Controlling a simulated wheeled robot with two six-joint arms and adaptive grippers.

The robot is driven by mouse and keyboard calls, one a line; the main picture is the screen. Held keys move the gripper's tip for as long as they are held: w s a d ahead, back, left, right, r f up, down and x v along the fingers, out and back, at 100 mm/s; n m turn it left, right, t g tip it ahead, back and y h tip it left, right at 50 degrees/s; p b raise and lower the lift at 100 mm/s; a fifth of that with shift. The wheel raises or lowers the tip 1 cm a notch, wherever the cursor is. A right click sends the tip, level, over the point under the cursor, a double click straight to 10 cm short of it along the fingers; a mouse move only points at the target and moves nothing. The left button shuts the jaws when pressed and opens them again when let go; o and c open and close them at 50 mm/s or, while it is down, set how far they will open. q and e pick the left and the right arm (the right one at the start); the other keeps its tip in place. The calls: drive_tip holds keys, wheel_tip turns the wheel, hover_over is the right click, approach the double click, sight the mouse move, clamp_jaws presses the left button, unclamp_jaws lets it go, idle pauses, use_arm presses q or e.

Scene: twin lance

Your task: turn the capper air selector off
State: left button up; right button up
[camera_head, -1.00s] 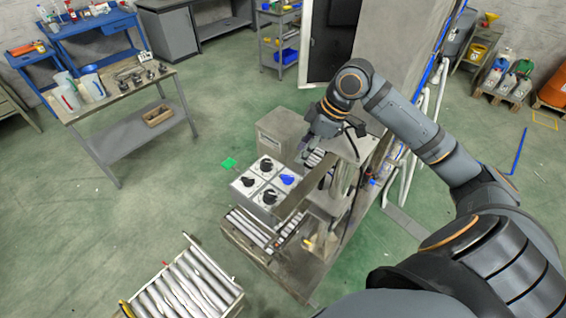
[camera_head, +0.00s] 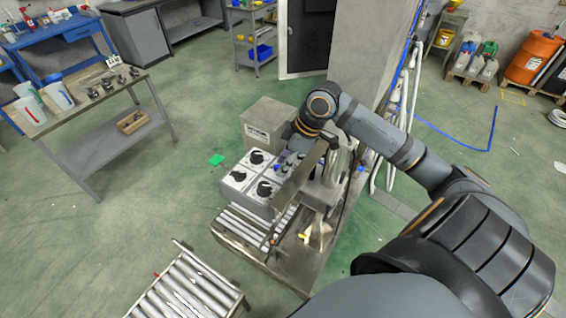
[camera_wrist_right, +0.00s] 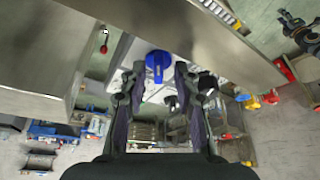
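The grey control box (camera_head: 232,188) stands on the roller machine and has several black knobs (camera_head: 265,188) on its pale top face. One blue knob (camera_head: 277,166) at its right side is partly covered by my right gripper (camera_head: 286,162). In the right wrist view the blue knob (camera_wrist_right: 158,62) lies ahead, between the two spread fingers of my right gripper (camera_wrist_right: 159,82). The fingers are open, one on each side of the knob. I cannot tell whether they touch it. No label for the selector is readable. My left gripper does not show.
A metal guard plate (camera_head: 297,187) rises beside the box, close to my right gripper; a broad metal surface (camera_wrist_right: 215,35) fills the upper wrist view. A grey-beige box (camera_head: 268,122) stands behind. A roller conveyor (camera_head: 190,288) is at the front; green floor lies open at left.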

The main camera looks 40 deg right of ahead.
drive_tip(key=shift+w, duration=0.1)
drive_tip(key=shift+c, duration=1.1)
drive_tip(key=shift+w+a, duration=0.1)
drive_tip(key=shift+c, duration=1.2)
clamp_jaws()
drive_tip(key=shift+m+p, duration=0.6)
drive_tip(key=shift+r+m+t+h+p, duration=0.1)
drive_tip(key=shift+m+t+h+p, duration=0.25)
drive_tip(key=shift+m+p, duration=0.3)
drive_tip(key=shift+a+m+h+p, duration=0.1)
drive_tip(key=shift+m+h+p, duration=0.2)
drive_tip(key=shift+m, duration=0.65)
drive_tip(key=m+t+h, duration=0.1)
drive_tip(key=m, duration=0.1)
drive_tip(key=shift+a+m+p, duration=0.1)
drive_tip(key=shift+m+p, duration=0.25)
drive_tip(key=shift+m, duration=0.05)
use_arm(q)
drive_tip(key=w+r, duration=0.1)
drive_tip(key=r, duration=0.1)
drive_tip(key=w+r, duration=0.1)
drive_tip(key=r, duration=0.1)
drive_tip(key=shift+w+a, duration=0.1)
use_arm(e)
drive_tip(key=m+h, duration=0.1)
drive_tip(key=m, duration=0.3)
drive_tip(key=shift+f+m+h, duration=0.2)
drive_tip(key=shift+m+h, duration=0.1)
drive_tip(key=shift+h, duration=0.05)
